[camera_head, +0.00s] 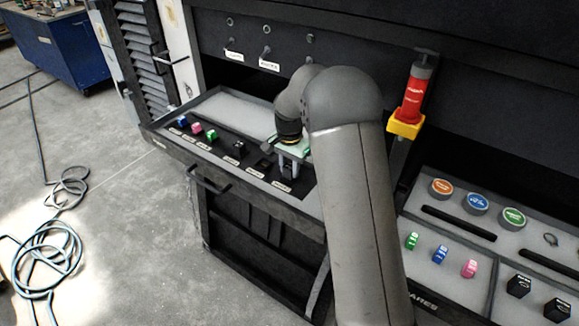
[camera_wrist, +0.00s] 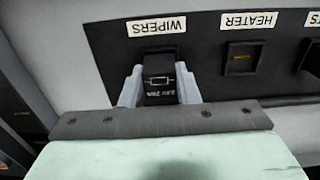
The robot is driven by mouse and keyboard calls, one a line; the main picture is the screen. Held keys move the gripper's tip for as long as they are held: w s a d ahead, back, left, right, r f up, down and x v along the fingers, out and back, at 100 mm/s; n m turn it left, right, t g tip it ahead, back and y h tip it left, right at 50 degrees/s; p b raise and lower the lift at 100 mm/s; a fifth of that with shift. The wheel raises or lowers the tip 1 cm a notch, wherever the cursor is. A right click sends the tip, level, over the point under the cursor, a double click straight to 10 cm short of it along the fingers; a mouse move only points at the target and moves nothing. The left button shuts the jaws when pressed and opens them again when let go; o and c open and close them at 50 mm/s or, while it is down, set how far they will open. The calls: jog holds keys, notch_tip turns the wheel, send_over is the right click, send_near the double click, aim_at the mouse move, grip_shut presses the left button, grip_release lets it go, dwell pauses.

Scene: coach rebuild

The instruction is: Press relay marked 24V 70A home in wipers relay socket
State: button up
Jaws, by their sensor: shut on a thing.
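A black relay (camera_wrist: 159,78) with a white symbol and small white print is held between the grey fingers of my gripper (camera_wrist: 160,88) in the wrist view. The print is upside down and too small to read surely. The relay is at the wipers socket (camera_wrist: 157,49), below the WIPERS label; it covers most of the socket, so how deep it sits cannot be told. In the head view my gripper (camera_head: 289,166) is over the right end of the black socket panel (camera_head: 215,150), and my arm hides part of it.
The heater socket (camera_wrist: 242,58) is beside the wipers socket, with another at the right edge. Coloured fuses (camera_head: 197,129) stand at the panel's left. A right-hand tray holds round tins (camera_head: 477,201), more fuses (camera_head: 440,254) and black relays (camera_head: 519,285). A red cylinder (camera_head: 414,95) hangs behind.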

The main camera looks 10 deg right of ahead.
jog(key=shift+f, duration=0.35)
dwell(0.3)
jog(key=o, duration=1.5)
jog(key=shift+o, duration=0.2)
jog(key=shift+r, duration=0.15)
jog(key=shift+r+p, duration=2.05)
jog(key=shift+r, duration=1.35)
